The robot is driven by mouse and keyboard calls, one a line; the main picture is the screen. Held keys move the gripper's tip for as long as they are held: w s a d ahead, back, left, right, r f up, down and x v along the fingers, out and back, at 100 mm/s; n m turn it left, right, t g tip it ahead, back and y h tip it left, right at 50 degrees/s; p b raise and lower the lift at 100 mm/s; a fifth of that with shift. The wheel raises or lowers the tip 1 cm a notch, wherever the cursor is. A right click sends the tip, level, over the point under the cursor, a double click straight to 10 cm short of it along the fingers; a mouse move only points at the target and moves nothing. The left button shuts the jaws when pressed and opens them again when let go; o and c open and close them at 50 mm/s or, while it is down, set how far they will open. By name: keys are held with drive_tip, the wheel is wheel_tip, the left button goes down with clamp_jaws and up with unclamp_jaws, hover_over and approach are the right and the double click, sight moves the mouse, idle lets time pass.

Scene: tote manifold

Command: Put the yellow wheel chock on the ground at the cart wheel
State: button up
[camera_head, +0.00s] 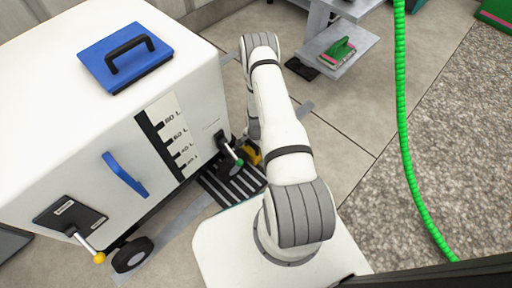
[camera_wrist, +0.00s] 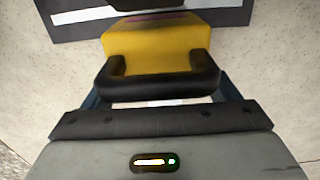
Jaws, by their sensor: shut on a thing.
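The yellow wheel chock (camera_head: 253,155) is low beside the cart's near right corner, partly hidden by my arm. In the wrist view the chock (camera_wrist: 157,45) fills the upper middle, with its black handle (camera_wrist: 163,86) toward my gripper (camera_wrist: 160,95). My gripper is shut on the chock, with a finger at each side of the handle. The white cart (camera_head: 70,75) stands at the left. Its wheel near the chock (camera_head: 232,168) is dark and partly hidden. A dark round edge (camera_wrist: 160,4) beyond the chock may be that wheel. I cannot tell whether the chock touches ground or wheel.
A black-and-white striped floor patch (camera_head: 232,190) lies under the chock's corner. A second cart wheel (camera_head: 132,255) is at the lower left. A green hose (camera_head: 415,150) hangs at the right. A grey bench (camera_head: 335,55) stands behind. Open floor (camera_head: 345,150) lies right of my arm.

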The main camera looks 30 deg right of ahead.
drive_tip(key=shift+r, duration=0.1)
drive_tip(key=shift+f, duration=0.2)
drive_tip(key=o, duration=1.1)
drive_tip(key=shift+r, duration=0.1)
drive_tip(key=shift+r, duration=0.1)
wheel_tip(320, 180, up, 12)
drive_tip(key=p, duration=0.5)
